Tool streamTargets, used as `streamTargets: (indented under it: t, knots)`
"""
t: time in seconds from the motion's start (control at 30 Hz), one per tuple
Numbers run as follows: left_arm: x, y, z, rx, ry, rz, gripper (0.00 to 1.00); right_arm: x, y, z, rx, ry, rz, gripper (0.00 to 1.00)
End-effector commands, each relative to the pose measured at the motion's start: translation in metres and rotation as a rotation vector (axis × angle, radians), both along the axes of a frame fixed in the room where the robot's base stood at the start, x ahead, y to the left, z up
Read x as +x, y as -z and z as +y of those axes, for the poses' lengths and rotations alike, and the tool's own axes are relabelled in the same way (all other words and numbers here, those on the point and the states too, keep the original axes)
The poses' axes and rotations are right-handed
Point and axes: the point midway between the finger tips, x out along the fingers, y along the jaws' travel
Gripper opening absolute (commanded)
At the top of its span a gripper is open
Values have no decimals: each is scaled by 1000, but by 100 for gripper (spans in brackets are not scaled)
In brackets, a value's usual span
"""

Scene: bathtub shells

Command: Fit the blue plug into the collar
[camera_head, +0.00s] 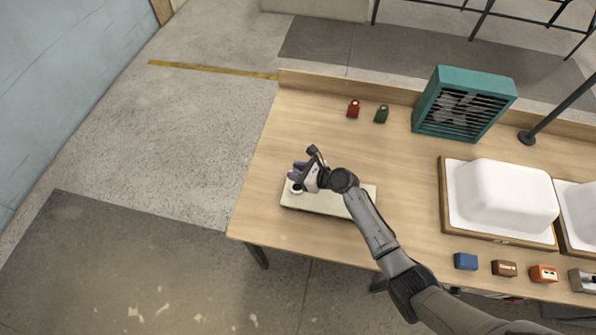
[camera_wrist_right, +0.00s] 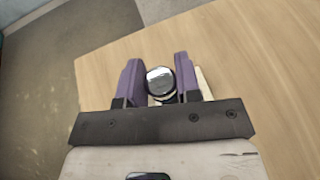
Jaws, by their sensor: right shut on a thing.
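My right gripper (camera_head: 297,172) is above the left end of a cream board (camera_head: 328,205) on the table. In the right wrist view the purple fingers of the gripper (camera_wrist_right: 160,80) are shut on a round dark piece with a shiny top, which I take for the blue plug (camera_wrist_right: 160,80); its blue hardly shows. A small pale ring with a dark middle, seemingly the collar (camera_head: 297,189), is at the board's left end, just below the fingers. Whether the plug touches or sits in it is hidden. My left gripper is not in view.
A red piece (camera_head: 353,109) and a green piece (camera_head: 381,114) stand at the back. A teal louvred box (camera_head: 463,103) and a white tub shell (camera_head: 507,195) are to the right. Small blue (camera_head: 466,261), brown (camera_head: 504,268) and orange (camera_head: 544,273) blocks line the front edge.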

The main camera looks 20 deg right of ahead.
Motion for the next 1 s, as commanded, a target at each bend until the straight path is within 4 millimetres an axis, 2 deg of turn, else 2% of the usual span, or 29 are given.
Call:
streamTargets:
  t: [0.2,0.37,0.6,1.0]
  knots:
    - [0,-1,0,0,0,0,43,0,-1,0,1,0,0,8]
    - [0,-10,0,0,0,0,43,0,-4,0,5,1,3,8]
    - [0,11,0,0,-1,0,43,0,23,0,4,1,3,8]
    - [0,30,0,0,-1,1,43,0,50,0,4,1,2,8]
